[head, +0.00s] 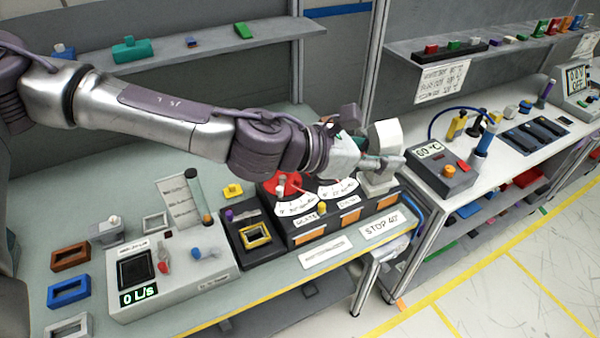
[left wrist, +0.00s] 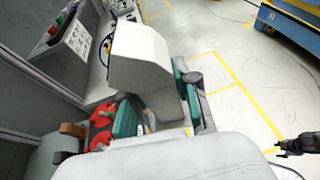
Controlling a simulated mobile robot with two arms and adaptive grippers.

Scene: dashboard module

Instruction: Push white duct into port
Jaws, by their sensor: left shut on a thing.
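The white duct (head: 385,136) is an upright pale block at the right end of the black dashboard module (head: 330,226). My left gripper (head: 382,161) reaches across to it from the left and is shut on it. In the left wrist view the duct (left wrist: 142,58) stands between the teal-padded fingers of the left gripper (left wrist: 158,108). A pale base (head: 378,183) shows below the gripper. The port is hidden, and I cannot tell how the duct sits in it. A dark jaw-like shape (left wrist: 297,145), perhaps my right gripper, shows at the right edge of the left wrist view.
Red gauge parts (head: 287,184) with white dials stand on the module, close under my left wrist. A grey flow box (head: 172,270) reading 0 L/s is to the left. A gap separates this table from the right bench with the temperature box (head: 442,168).

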